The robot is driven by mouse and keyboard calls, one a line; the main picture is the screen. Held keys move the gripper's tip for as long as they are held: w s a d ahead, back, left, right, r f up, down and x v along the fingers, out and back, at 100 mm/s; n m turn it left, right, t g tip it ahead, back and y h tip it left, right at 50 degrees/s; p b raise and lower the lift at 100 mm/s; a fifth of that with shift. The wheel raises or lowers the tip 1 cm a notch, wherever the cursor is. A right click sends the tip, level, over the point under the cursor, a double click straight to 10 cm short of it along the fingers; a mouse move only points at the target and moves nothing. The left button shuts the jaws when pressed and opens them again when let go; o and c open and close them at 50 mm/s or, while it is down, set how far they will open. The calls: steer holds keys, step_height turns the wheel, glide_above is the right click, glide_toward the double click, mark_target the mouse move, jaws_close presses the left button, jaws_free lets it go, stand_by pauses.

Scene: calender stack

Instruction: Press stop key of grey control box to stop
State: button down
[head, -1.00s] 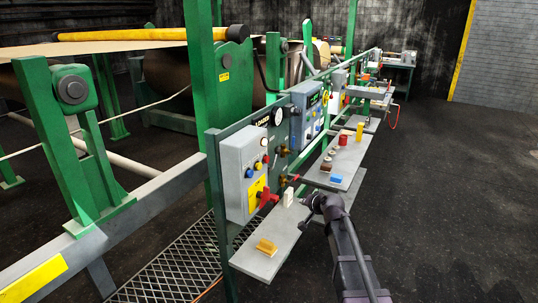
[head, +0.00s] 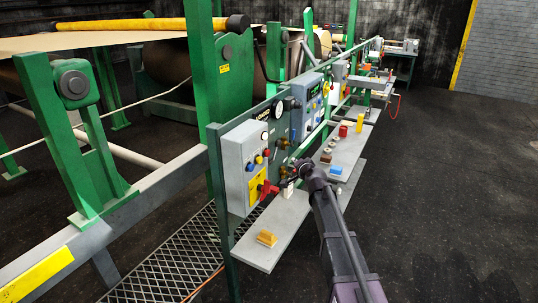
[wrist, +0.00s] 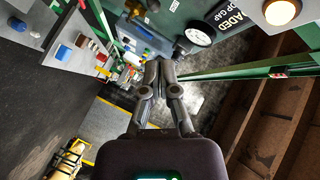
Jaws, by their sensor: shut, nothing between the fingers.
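The grey control box (head: 236,168) is fixed to the green frame, left of my gripper in the head view. Its face has a blue button (head: 249,167), a yellow button (head: 257,159) and a red button (head: 266,152). I cannot make out the grey box's buttons there.
A grey shelf (head: 275,236) below the box holds an orange-tan block (head: 267,238). A farther shelf (head: 346,150) holds several small pieces. A blue-grey box (head: 308,98) sits farther along. A gauge (wrist: 199,37) and amber lamp (wrist: 281,12) show in the wrist view. Floor at right is clear.

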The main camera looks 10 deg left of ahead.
steer(key=shift+w+a, duration=0.1)
steer(key=shift+a, duration=0.05)
steer(key=w+a, duration=0.2)
steer(key=a, duration=0.6)
steer(key=shift+w, duration=0.35)
steer(key=shift+w+a, duration=0.35)
steer(key=shift+a, duration=0.45)
stand_by(2.7)
stand_by(0.4)
steer(key=shift+s+d, duration=0.35)
steer(key=shift+d, duration=0.7)
steer(key=shift+s+d, duration=0.3)
steer(key=shift+d, duration=0.45)
steer(key=shift+s+d, duration=0.25)
steer(key=shift+d, duration=0.45)
steer(key=shift+s+d, duration=0.3)
steer(key=shift+d, duration=0.45)
